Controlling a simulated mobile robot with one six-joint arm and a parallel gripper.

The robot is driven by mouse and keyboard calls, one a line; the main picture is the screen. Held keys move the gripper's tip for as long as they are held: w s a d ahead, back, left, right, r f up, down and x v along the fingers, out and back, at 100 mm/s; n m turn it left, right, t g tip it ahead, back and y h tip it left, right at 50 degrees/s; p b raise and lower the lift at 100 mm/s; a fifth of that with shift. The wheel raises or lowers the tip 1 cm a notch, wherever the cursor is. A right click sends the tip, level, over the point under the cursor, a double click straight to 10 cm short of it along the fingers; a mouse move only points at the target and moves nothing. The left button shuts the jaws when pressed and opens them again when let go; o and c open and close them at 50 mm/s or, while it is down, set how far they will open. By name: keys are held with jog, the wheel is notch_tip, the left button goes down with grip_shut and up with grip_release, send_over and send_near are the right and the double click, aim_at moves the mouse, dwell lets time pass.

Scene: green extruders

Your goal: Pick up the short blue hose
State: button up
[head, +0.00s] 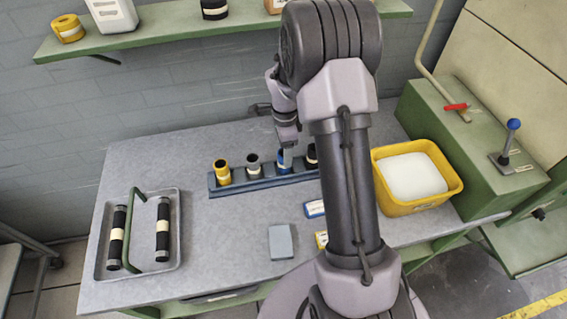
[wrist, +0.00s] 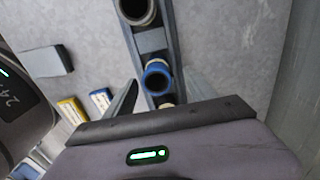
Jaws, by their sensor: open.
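My gripper (head: 288,146) is open and points down at the hose. In the wrist view my gripper (wrist: 158,92) has one finger to each side of the hose, with gaps. I cannot tell how far the fingertips are above or around it.
The rack also holds a yellow hose (head: 222,172), a grey hose (head: 253,165) and a black hose (head: 311,157), close beside the blue one. A tray (head: 178,240) with two long black hoses is at left. A yellow bin (head: 452,186) is at right. A shelf (head: 170,36) hangs behind.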

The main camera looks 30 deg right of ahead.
notch_tip(320, 180, down, 5)
jog(key=shift+s+a+b, duration=0.1)
jog(key=shift+a+b, duration=0.05)
jog(key=shift+b, duration=0.6)
jog(key=shift+r, duration=0.1)
jog(key=shift+c, duration=1.2)
grip_shut()
jog(key=shift+r, duration=0.1)
